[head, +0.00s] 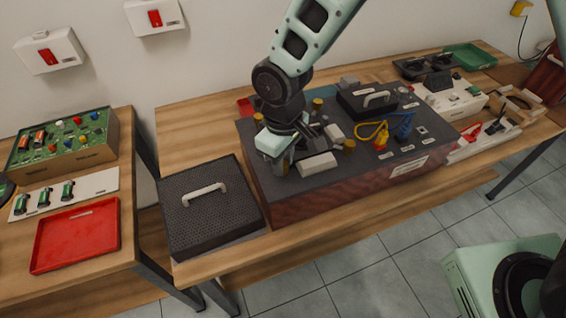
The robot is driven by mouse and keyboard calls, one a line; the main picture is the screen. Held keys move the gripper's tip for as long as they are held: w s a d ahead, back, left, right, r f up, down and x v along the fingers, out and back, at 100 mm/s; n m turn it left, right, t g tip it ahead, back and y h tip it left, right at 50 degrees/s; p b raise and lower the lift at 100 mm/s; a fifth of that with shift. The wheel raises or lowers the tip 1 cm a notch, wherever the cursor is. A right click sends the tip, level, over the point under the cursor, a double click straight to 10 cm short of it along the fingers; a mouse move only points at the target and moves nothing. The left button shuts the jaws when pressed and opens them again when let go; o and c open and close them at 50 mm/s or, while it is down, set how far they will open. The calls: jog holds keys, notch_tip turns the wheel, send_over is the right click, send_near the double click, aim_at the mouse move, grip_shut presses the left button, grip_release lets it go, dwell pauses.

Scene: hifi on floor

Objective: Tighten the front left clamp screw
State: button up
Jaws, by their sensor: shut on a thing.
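A dark-topped box with reddish sides (345,188) sits on the wooden bench. Brass-yellow clamp screws stand on its top: one at the back left (258,118), one farther back (318,103) and one at the front, right of a white block (349,145). My gripper (283,164) points down over the box's front left corner. It is shut on the front left clamp screw (283,170), which is mostly hidden by the fingers.
The white block (318,164) lies close right of my gripper. A dark perforated cover with a white handle (212,225) lies left of the box. Yellow and blue cables (376,132) and a black lid with a handle (366,102) are to the right.

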jog(key=m+b, duration=0.1)
jog(key=m, duration=0.5)
jog(key=shift+m, duration=0.4)
dwell(0.4)
jog(key=o, duration=1)
jog(key=shift+r, duration=0.15)
notch_tip(320, 180, up, 17)
jog(key=shift+r+b, duration=0.1)
jog(key=shift+b, duration=0.95)
jog(key=s+d+f+n, duration=0.1)
jog(key=s+d+f, duration=0.1)
jog(key=s, duration=0.3)
jog(key=s+d+f+n, duration=0.2)
jog(key=s+d, duration=0.2)
jog(key=s, duration=0.2)
jog(key=s+d+f+n, duration=0.1)
jog(key=s+d+f, duration=0.1)
jog(key=s+d, duration=0.2)
jog(key=shift+s+y, duration=0.3)
jog(key=shift+s, duration=0.95)
